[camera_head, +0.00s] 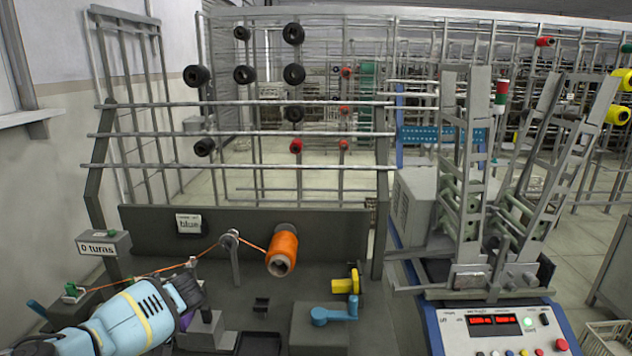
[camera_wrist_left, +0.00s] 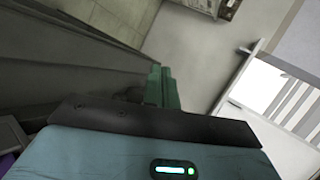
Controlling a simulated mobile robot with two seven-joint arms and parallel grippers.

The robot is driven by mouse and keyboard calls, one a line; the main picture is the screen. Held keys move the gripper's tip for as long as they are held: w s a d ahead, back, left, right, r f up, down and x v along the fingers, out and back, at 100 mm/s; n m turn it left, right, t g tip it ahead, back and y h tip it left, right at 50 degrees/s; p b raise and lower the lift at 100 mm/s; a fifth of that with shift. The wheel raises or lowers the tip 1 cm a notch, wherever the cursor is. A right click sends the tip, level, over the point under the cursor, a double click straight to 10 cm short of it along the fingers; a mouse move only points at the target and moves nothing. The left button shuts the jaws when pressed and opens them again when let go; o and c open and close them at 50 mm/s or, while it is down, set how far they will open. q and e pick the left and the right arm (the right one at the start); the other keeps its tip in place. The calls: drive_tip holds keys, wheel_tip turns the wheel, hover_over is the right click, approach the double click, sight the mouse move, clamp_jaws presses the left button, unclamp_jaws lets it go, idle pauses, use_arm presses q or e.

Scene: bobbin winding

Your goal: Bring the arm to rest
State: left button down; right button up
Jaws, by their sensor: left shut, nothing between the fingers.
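My left arm (camera_head: 130,315) comes in from the lower left of the head view, low over the bench. Its dark hand end lies beside a grey block and a purple part (camera_head: 174,297). The left gripper shows in the left wrist view as greenish fingers (camera_wrist_left: 160,88), shut together with nothing between them. Its fingertips are hard to make out in the head view. My right gripper is not in view.
A blue crank (camera_head: 335,314) and a yellow part (camera_head: 347,284) sit to the right. A control panel (camera_head: 500,330) stands front right.

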use_arm(q)
drive_tip(key=s+a+r+n+g, duration=0.2)
drive_tip(key=s+a, duration=0.2)
drive_tip(key=a, duration=0.8)
drive_tip(key=s+d+f+m+t+h, duration=0.2)
drive_tip(key=s+d+f+m, duration=0.15)
drive_tip(key=d+f, duration=0.45)
drive_tip(key=s+d+f+m+t+h, duration=0.25)
drive_tip(key=s+f, duration=0.25)
drive_tip(key=f, duration=0.8)
drive_tip(key=s+d+f+m+t+h, duration=0.2)
drive_tip(key=s+d+f+m+t, duration=0.25)
drive_tip(key=f, duration=0.55)
drive_tip(key=s+d+f+m+t+h, duration=0.15)
drive_tip(key=s+d+h, duration=0.25)
drive_tip(key=s+d, duration=0.45)
drive_tip(key=s+a+r+m+t+h, duration=0.2)
drive_tip(key=s+r+m+t, duration=0.15)
drive_tip(key=s+r, duration=0.55)
drive_tip(key=d+n+t, duration=0.1)
drive_tip(key=d+n, duration=0.5)
drive_tip(key=d, duration=0.6)
drive_tip(key=shift+f, duration=0.35)
drive_tip(key=shift+d, duration=0.1)
